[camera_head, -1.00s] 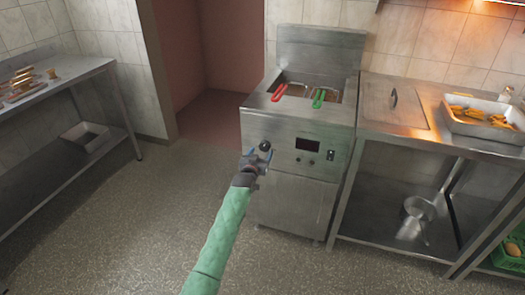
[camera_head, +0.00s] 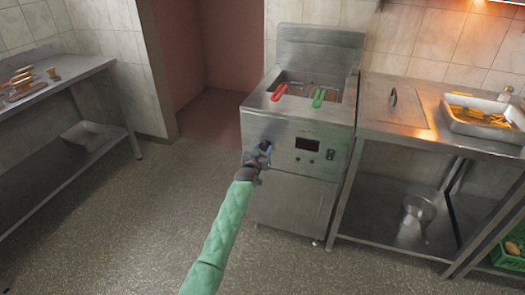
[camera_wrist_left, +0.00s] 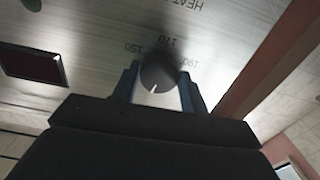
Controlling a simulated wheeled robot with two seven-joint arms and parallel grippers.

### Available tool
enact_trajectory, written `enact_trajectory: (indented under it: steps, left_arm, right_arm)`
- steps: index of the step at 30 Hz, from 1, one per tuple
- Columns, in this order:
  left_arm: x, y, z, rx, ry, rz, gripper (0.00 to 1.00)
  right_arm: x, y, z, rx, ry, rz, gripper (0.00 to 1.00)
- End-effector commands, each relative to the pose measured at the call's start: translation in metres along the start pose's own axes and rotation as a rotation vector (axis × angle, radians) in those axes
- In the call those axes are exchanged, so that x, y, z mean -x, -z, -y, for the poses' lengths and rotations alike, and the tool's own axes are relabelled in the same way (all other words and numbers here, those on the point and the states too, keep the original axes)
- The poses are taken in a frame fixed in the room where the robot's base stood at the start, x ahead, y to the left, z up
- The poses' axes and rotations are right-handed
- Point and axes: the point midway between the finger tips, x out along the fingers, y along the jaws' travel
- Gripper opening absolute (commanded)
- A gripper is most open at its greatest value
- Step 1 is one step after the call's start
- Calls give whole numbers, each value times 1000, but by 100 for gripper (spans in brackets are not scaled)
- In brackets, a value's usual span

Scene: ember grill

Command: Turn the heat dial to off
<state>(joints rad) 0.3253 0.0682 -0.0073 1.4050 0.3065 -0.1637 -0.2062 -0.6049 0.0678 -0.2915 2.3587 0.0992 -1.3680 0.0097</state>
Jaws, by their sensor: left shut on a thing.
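The steel fryer (camera_head: 318,128) stands ahead, with a black heat dial on the left of its front panel. The dial (camera_wrist_left: 158,76) shows clearly in the left wrist view, round and black with a white pointer line. In the head view the gripper mostly hides the dial. My right gripper is not in view.
A dark display (camera_head: 307,145) and small knobs sit right of the dial. Red (camera_head: 279,92) and green (camera_head: 319,97) basket handles stick out above. A steel counter (camera_head: 395,128) adjoins on the right. The floor before the fryer is clear.

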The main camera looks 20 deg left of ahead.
Motion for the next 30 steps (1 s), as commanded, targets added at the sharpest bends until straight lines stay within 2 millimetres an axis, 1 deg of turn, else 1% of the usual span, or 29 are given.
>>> enact_trajectory:
  steps: [6, 8, 12, 17, 18, 20, 21, 30]
  left_arm:
    - [0, 0, 0, 178, 1, 1, 21]
    - [0, 0, -1, 213, 0, 1, 21]
    - [0, 0, -1, 238, 0, 1, 21]
    - [0, 0, -1, 237, 0, 1, 21]
    - [0, 0, -1, 236, 0, 1, 46]
    - [0, 0, -1, 236, 0, 1, 57]
    - [0, 0, -1, 236, 0, 1, 65]
    - [1, 0, -1, 235, 0, 0, 65]
  right_arm:
    - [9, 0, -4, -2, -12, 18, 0]
    - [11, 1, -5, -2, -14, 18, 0]
    - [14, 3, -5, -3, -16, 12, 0]
    - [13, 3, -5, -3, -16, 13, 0]
    - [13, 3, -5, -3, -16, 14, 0]
    - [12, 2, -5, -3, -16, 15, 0]
    - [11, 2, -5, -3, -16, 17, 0]
    - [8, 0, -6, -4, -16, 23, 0]
